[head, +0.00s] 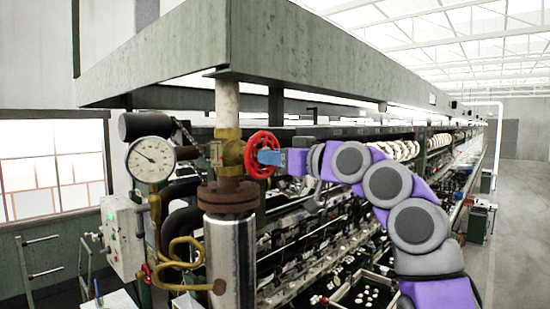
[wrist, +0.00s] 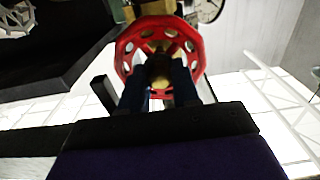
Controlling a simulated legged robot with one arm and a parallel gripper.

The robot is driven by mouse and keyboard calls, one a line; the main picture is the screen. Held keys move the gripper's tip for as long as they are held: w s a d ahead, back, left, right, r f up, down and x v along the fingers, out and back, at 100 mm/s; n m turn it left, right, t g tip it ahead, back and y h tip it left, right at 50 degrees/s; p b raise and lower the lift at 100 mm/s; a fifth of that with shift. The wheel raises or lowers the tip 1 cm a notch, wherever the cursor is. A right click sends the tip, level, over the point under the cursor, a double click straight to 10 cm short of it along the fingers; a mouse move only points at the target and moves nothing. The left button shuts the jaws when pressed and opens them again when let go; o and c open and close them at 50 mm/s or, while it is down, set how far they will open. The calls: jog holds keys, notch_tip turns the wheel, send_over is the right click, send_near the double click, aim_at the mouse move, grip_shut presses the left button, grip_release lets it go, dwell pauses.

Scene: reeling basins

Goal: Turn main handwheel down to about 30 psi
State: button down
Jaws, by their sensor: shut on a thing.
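The red main handwheel (head: 262,154) sits on a brass valve (head: 229,150) on the vertical pipe, above a rusty flange. My gripper (head: 268,157) reaches in from the right and is shut on the wheel. In the wrist view the red wheel (wrist: 120,62) fills the top middle, and the dark fingers of my gripper (wrist: 160,80) close at its hub; the exact contact is partly hidden. A round white pressure gauge (head: 151,159) stands left of the valve. Its needle points to the upper left; the numbers are too small to read. Part of the gauge (wrist: 208,8) shows in the wrist view.
A grey-green beam frame (head: 290,40) hangs over the valve. A curled brass tube (head: 180,252) and a pale control box (head: 122,237) are at the lower left. Reeling machinery (head: 310,240) runs behind my arm. The aisle floor (head: 520,230) at right is clear.

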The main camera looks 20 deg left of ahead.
jog(key=shift+r+m+b, duration=0.1)
jog(key=shift+m+b, duration=0.5)
jog(key=shift+m, duration=0.8)
jog(key=c, duration=0.9)
grip_release()
jog(key=shift+w, duration=0.15)
jog(key=b+v, duration=0.4)
jog(key=v, duration=1.3)
jog(key=shift+d, duration=0.25)
